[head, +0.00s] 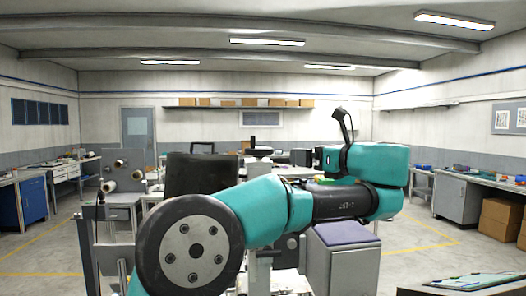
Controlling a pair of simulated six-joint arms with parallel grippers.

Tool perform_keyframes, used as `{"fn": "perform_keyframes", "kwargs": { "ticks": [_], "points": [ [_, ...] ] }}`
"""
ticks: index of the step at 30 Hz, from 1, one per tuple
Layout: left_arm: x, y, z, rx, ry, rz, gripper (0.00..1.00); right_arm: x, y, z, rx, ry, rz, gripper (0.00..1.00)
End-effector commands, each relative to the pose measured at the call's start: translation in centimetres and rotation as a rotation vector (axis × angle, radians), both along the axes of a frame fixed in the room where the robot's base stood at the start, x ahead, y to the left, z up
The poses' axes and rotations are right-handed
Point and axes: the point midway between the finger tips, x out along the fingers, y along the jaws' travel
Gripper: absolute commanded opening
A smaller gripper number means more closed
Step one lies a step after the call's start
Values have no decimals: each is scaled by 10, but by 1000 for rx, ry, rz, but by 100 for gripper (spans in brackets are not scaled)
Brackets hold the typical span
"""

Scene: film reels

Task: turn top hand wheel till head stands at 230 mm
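A teal and black arm of mine crosses the lower middle of the head view, from a large round grey joint cover at the lower left to a teal link at the right. A thin dark piece sticks up above that link; I cannot tell what part it is. I make out no gripper fingers. A small dark disc-like shape (252,140) shows behind the arm; I cannot tell whether it is the top hand wheel. The machine's head and any scale in mm cannot be made out, and much of the middle is hidden by the arm.
A black panel (201,174) stands behind the arm. A grey cabinet with a dark bluish top (342,235) stands just past it. Benches line both side walls, with a blue cabinet (33,200) at left and cardboard boxes (499,220) at right. Open floor lies at both sides.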

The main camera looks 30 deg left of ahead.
Motion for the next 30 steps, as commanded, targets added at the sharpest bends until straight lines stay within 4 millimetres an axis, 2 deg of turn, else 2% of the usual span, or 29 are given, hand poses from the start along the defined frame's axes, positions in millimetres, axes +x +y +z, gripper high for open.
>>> {"fn": "perform_keyframes", "kwargs": {
  "ticks": [8, 30],
  "points": [
    [8, 30, 0, 0, 0, 3, 100, 0, 0, 0, 0, 0, 0, 43],
    [41, 148, 0, 0, 1, 2, 100, 0, 0, 0, 0, 0, 0, 43]
  ]
}}
